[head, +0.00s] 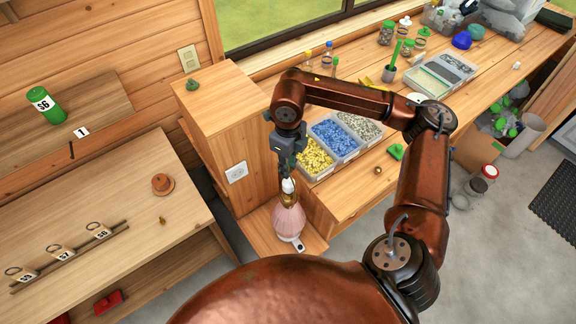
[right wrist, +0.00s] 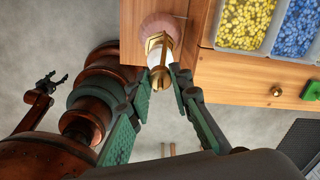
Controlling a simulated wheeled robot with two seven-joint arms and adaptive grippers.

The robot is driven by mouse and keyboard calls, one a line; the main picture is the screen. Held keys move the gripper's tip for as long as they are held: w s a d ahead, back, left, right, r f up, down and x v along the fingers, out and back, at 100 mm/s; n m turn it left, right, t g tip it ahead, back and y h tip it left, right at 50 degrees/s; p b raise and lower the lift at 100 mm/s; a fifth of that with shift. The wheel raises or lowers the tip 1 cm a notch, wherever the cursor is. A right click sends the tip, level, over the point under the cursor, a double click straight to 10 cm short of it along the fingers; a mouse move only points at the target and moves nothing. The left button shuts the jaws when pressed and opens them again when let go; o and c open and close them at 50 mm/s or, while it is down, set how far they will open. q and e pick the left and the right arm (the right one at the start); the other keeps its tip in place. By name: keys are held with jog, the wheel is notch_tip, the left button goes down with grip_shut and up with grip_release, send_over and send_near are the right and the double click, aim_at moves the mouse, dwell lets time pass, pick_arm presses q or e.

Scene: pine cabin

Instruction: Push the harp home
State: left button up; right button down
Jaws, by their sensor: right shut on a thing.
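A pink lamp body (head: 288,222) stands on a low wooden ledge (head: 258,237). It also shows at the top of the right wrist view (right wrist: 160,24), with a brass fitting (right wrist: 155,42) on its top. My right gripper (head: 288,176) points down from above the lamp. In the right wrist view its fingers (right wrist: 161,76) close on a white-and-brass piece (right wrist: 160,60) at the lamp top. I cannot make out a separate harp loop; the fingers may hide it. My left gripper (right wrist: 48,84) shows small in the right wrist view, open and apart from the lamp.
Bins of yellow (head: 313,157), blue (head: 335,137) and grey (head: 361,127) pieces stand right of the lamp on the bench. A wooden cabinet (head: 225,125) rises behind it. A left bench (head: 125,210) holds tagged rings and a brown knobbed piece (head: 162,184).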

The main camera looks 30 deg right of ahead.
jog(key=c, duration=1.7)
grip_release()
jog(key=shift+o, duration=0.2)
notch_tip(320, 180, up, 12)
jog(key=shift+r, duration=0.1)
